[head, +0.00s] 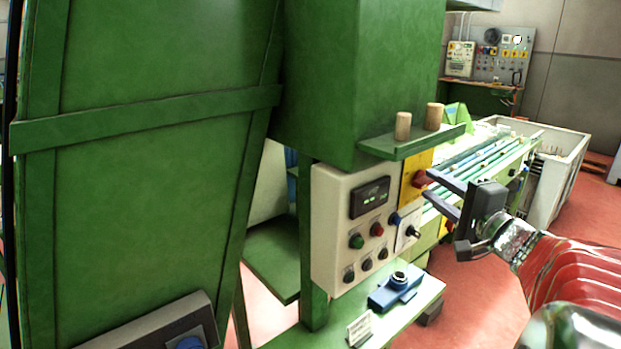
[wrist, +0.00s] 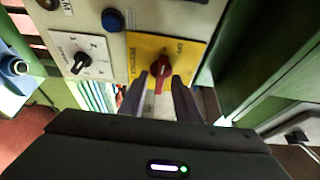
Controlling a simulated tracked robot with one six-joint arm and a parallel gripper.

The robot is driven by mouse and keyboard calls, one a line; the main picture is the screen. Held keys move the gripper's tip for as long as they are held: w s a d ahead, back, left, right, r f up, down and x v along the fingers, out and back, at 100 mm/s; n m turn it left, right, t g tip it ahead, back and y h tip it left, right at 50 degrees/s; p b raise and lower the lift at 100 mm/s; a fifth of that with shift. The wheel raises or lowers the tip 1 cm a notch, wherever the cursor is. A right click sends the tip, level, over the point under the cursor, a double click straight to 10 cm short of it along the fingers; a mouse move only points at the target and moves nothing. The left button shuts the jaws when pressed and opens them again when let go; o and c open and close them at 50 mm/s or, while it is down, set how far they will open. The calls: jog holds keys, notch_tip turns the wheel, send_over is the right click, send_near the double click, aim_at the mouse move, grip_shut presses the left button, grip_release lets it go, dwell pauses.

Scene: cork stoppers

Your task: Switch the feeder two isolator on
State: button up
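The isolator is a red rotary handle (head: 420,179) on a yellow plate (head: 408,190), at the right side of the cream control panel. In the wrist view the red handle (wrist: 160,70) stands roughly upright in the picture. Small lettering is on the yellow plate (wrist: 190,50), too small to read surely. My gripper (head: 428,185) is open and level with the handle, its fingertips close to it. In the wrist view the handle shows between the two fingertips (wrist: 160,80), with gaps on both sides. I cannot tell whether the tips reach past it.
A black selector knob (wrist: 82,63) and a blue button (wrist: 112,19) sit beside the yellow plate. A green shelf (head: 418,143) with two corks (head: 403,126) juts out above. A blue device (head: 396,290) lies on the ledge below. Open floor lies right.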

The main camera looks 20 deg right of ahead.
jog(key=shift+w, duration=0.2)
jog(key=shift+c, duration=0.5)
grip_shut()
